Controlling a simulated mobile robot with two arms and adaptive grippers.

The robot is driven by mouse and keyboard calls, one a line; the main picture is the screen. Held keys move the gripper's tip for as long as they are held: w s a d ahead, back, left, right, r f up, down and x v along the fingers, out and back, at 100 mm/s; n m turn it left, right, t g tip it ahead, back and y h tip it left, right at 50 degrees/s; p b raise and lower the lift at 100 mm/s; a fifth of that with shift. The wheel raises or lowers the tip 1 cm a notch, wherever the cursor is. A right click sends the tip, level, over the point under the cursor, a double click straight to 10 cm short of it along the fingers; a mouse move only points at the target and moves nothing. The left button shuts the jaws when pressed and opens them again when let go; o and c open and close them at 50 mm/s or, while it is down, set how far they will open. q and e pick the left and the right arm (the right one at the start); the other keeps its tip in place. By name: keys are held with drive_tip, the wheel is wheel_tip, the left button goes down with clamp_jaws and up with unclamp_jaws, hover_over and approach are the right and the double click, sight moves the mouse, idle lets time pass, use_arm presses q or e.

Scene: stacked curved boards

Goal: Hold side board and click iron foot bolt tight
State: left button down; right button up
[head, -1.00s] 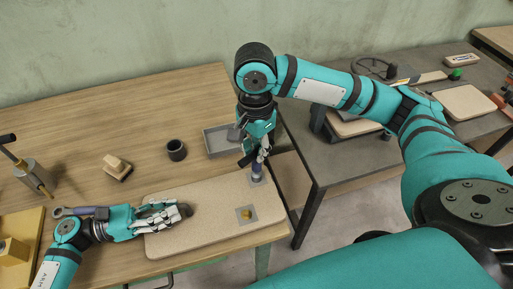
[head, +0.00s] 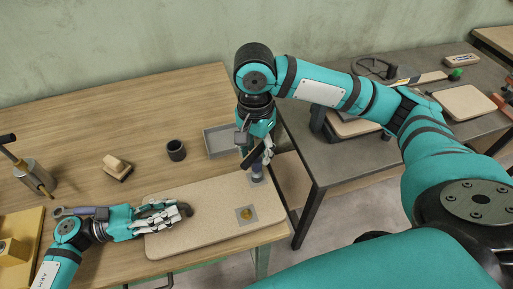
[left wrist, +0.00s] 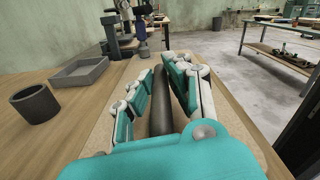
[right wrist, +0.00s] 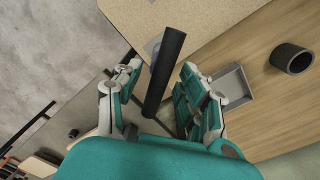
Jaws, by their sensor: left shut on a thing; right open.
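The beige side board (head: 205,205) lies flat on the wooden table. A square iron foot plate with a brass-coloured bolt (head: 246,214) sits near its front right corner. A second foot at the back right corner has a blue upright piece (head: 256,174) standing on it. My left gripper (head: 182,210) is shut over the board's left part; a dark cylinder (left wrist: 162,100) lies between its fingers. My right gripper (head: 265,155) is open above the back foot. A dark bar (right wrist: 165,65) runs between its spread fingers; I cannot tell whether they touch it. The back foot's bolt is hidden.
A grey tray (head: 221,152) stands behind the board, close to my right gripper. A gap separates the grey side table (head: 355,155) on the right.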

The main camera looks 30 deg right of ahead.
drive_tip(key=shift+r, duration=3.5)
